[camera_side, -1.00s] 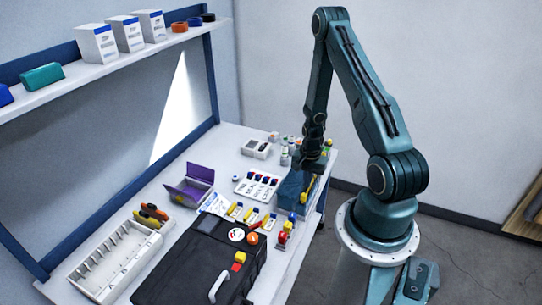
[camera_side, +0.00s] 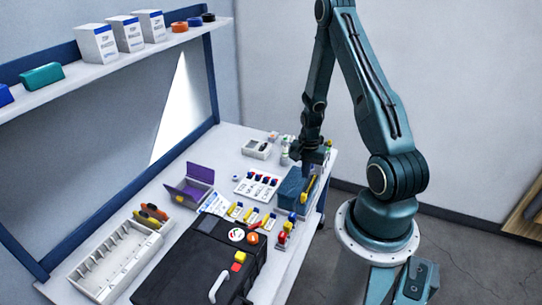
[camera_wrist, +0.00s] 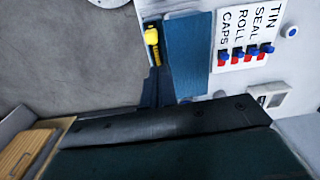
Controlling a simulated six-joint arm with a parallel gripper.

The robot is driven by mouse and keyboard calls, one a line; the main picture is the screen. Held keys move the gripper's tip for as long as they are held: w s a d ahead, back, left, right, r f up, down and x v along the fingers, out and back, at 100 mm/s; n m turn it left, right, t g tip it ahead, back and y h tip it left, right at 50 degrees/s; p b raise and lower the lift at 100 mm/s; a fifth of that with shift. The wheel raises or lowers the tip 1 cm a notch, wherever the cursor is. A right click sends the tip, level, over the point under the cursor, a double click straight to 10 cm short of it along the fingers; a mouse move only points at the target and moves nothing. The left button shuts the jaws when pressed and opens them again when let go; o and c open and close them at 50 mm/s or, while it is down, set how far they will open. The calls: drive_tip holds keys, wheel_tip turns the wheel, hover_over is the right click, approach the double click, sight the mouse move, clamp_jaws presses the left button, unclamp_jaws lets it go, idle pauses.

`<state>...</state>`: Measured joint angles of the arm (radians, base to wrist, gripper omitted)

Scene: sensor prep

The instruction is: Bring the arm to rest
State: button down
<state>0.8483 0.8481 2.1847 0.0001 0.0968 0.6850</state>
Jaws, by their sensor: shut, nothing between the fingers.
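My gripper (camera_side: 309,172) is shut and empty in the side view, pointing down just above the right edge of the bench by the blue box (camera_side: 291,186). Its dark fingers (camera_wrist: 157,88) also show in the wrist view, beside the blue box (camera_wrist: 188,55) and a yellow tool (camera_wrist: 152,45). The exact gap between fingers and box is hard to tell. The arm is bent, with its elbow high at the top of the side view.
A white labelled board with red and blue pieces (camera_side: 257,186), a purple open case (camera_side: 190,187), a black case (camera_side: 205,265) and a white compartment tray (camera_side: 115,262) cover the bench. A shelf (camera_side: 110,65) runs above its back. Bare floor (camera_side: 450,240) lies right of the bench.

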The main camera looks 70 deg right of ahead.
drive_tip(key=w+a+r+n+t, duration=0.1)
drive_tip(key=w+a+r+n, duration=0.2)
drive_tip(key=r, duration=0.5)
drive_tip(key=w+a+r+n+t+h, duration=0.1)
drive_tip(key=w+a+r+n, duration=0.1)
drive_tip(key=a+r, duration=0.45)
drive_tip(key=w+a+r+n, duration=0.2)
drive_tip(key=a+r+n, duration=0.1)
drive_tip(key=r, duration=0.6)
drive_tip(key=s+a+r+n+t+y, duration=0.1)
drive_tip(key=s+a+r+n+t, duration=0.2)
drive_tip(key=s+a+r+n, duration=0.6)
drive_tip(key=s+a+r, duration=0.4)
drive_tip(key=a, duration=0.1)
drive_tip(key=shift+a+r+n, duration=0.25)
drive_tip(key=shift+r+n, duration=0.05)
drive_tip(key=shift+r, duration=0.05)
